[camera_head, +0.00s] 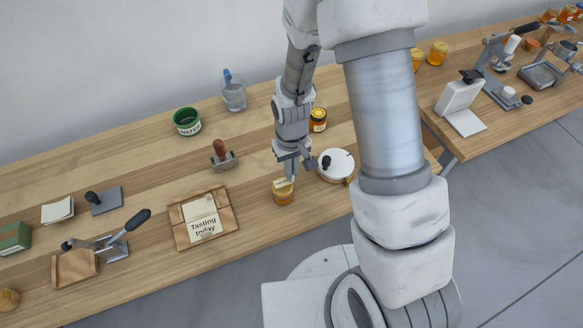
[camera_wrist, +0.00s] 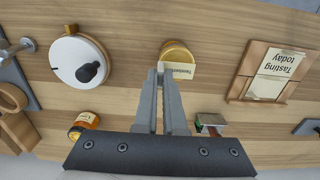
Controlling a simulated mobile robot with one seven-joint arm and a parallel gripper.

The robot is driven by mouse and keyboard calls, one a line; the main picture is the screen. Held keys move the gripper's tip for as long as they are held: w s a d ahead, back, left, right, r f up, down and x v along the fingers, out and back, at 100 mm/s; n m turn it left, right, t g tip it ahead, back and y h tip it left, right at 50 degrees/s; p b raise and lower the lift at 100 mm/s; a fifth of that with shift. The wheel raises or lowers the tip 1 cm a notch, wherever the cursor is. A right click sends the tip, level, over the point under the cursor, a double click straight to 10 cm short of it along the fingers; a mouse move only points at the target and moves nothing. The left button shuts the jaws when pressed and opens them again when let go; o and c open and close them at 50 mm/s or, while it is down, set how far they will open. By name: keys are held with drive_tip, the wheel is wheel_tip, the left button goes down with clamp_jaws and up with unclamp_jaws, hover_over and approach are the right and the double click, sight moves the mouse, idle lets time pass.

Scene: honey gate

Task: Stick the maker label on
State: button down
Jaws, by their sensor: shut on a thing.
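A small cream maker label (camera_head: 281,185) is pinched at the tips of my gripper (camera_head: 291,177), which is shut on its edge. In the wrist view the label (camera_wrist: 182,71) has dark print and sticks out to the right of the fingertips (camera_wrist: 160,70). An amber honey jar (camera_head: 283,197) stands on the bench right below it; it also shows in the wrist view (camera_wrist: 176,50). The label overlaps the jar in both views. I cannot tell whether it touches the jar.
A round white device with a black knob (camera_head: 337,165) stands close right of the jar. A "Tasting today" sign in a wooden holder (camera_head: 184,226) is to the left.

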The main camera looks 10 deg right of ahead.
drive_tip(key=shift+f, duration=0.4)
drive_tip(key=shift+f+b, duration=0.45)
drive_tip(key=shift+b, duration=0.15)
idle(0.6)
drive_tip(key=c, duration=0.9)
unclamp_jaws()
drive_tip(key=shift+r, duration=0.15)
wheel_tip(320, 180, up, 17)
drive_tip(key=shift+r+p, duration=0.1)
drive_tip(key=shift+p, duration=0.3)
